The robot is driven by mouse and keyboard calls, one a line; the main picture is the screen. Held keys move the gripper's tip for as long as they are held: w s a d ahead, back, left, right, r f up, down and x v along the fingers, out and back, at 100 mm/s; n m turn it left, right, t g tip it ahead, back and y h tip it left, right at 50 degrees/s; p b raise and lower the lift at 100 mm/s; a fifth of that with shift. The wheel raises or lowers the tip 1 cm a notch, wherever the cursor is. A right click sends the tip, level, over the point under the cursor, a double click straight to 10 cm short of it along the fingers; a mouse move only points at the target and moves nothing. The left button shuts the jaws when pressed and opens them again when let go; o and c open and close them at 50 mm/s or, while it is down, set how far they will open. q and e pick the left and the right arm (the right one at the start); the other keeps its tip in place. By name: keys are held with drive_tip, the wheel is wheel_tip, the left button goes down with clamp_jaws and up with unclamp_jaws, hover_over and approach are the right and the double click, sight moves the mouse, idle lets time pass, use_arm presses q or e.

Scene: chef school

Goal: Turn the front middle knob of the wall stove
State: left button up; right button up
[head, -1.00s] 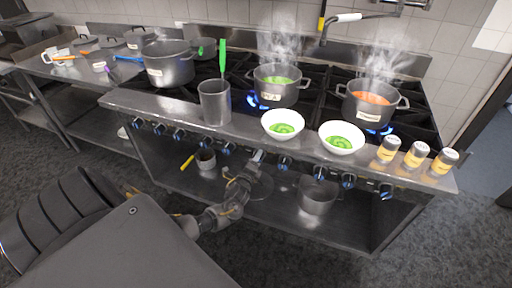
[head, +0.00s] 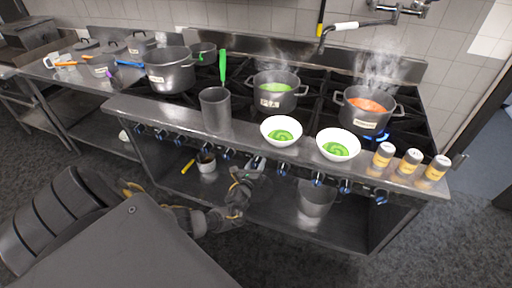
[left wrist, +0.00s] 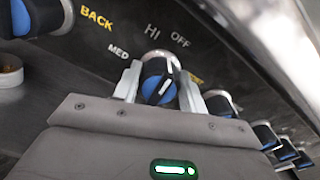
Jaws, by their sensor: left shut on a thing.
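The wall stove (head: 240,143) has a row of blue-and-black knobs along its front. My left gripper (head: 256,162) reaches the panel near the middle of that row. In the left wrist view a blue knob (left wrist: 158,82) sits between the two fingers of my left gripper (left wrist: 160,88), which is shut on it. The labels MED, HI and OFF show around this knob, and its white pointer line is tilted. In the head view my gripper largely hides this knob. No flame shows under the middle pot (head: 276,98). My right gripper is not in view.
Two white bowls of green soup (head: 281,140) (head: 338,153), a grey utensil holder (head: 215,112) and several yellow-labelled shakers (head: 409,162) stand on the front ledge. A right pot (head: 364,116) steams over a blue flame. Neighbouring knobs (left wrist: 220,102) sit close beside the gripper.

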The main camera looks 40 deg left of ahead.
use_arm(q)
drive_tip(key=shift+m, duration=0.7)
drive_tip(key=o, duration=1)
drive_tip(key=shift+c, duration=0.2)
drive_tip(key=p+v, duration=0.1)
drive_tip(key=v, duration=1)
drive_tip(key=shift+w, duration=0.1)
